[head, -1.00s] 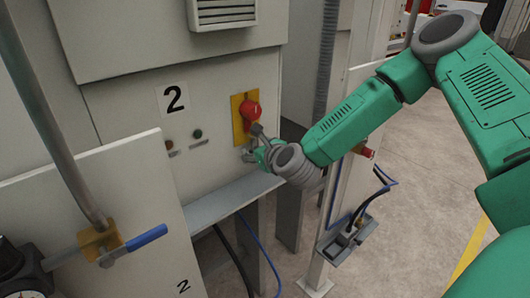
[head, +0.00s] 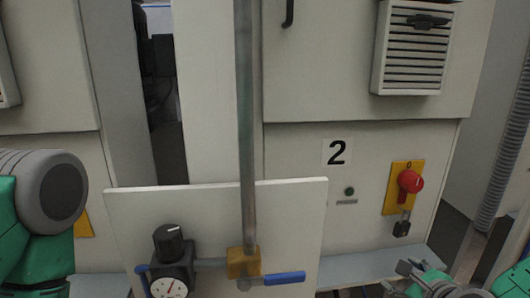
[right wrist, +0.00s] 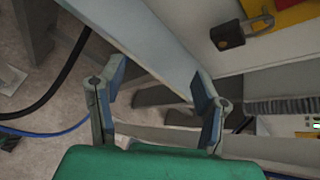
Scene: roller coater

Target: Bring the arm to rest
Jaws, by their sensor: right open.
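My right gripper (head: 420,275) is at the lower right of the head view, below the panel marked 2. In the right wrist view my right gripper (right wrist: 158,92) has its two fingers apart with nothing between them. A red rotary switch (head: 410,181) sits on a yellow plate, with a dark padlock (head: 402,228) hanging below it. The padlock also shows in the right wrist view (right wrist: 228,35), apart from the fingers. My left arm shows at the left edge of the head view; its gripper is out of view.
A pale board (head: 215,225) stands in front, carrying a gauge (head: 170,283), a brass valve with a blue handle (head: 285,278) and a vertical pipe (head: 247,120). A grey ledge (head: 375,268) runs under the cabinet. A black cable (right wrist: 70,85) hangs near the fingers.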

